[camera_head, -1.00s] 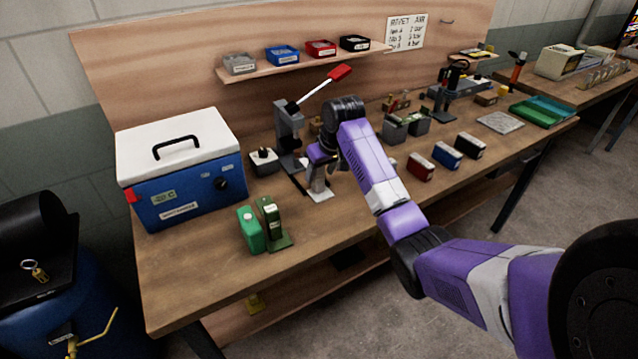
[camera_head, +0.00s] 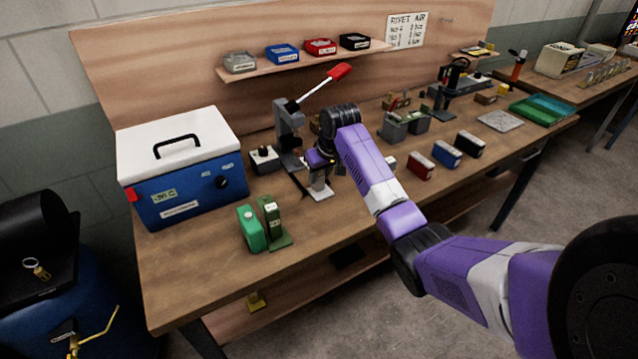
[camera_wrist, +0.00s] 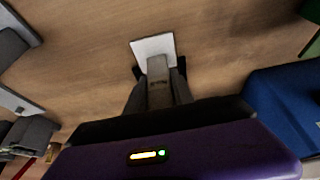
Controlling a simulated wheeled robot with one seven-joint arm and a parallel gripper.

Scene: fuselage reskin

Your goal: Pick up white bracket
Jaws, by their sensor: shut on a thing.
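The white bracket (camera_wrist: 153,47) shows in the wrist view as a pale flat plate with an upright part between the fingers. My gripper (camera_wrist: 158,92) is shut on that upright part. In the head view the bracket (camera_head: 321,192) is at the middle of the workbench, below my gripper (camera_head: 318,176), just right of the grey lever press. Its plate is at or close above the bench top; I cannot tell whether it touches. My fingers hide part of the upright.
A grey press (camera_head: 287,128) with a red-handled lever stands close behind. A blue cooler box (camera_head: 185,190) is to the left. Red, blue and black boxes lie right. The bench's front middle is clear.

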